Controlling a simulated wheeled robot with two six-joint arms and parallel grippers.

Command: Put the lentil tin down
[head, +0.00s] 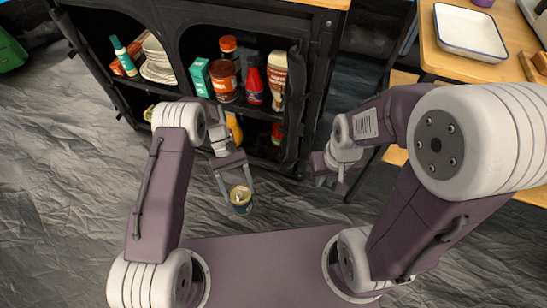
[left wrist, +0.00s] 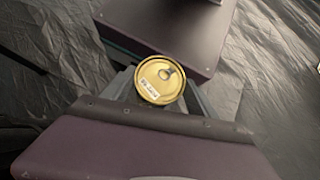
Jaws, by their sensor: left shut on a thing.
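The lentil tin (head: 241,197) is a small can with a gold pull-ring lid and a dark bluish side. My left gripper (head: 237,190) is shut on it and holds it upright in front of the black shelf unit, beyond my base. In the left wrist view the tin's gold lid (left wrist: 160,80) faces the camera, with a small white label, between the two fingers (left wrist: 158,88). My right gripper (head: 335,172) is near the shelf unit's right side. Its fingers are partly hidden, and I cannot tell whether they are open.
The black shelf unit (head: 310,98) holds jars, bottles, a teal box (head: 200,76) and stacked plates (head: 157,62). A wooden table (head: 455,66) at the upper right bears a white tray (head: 467,32). The crumpled grey floor (head: 70,170) is clear at left.

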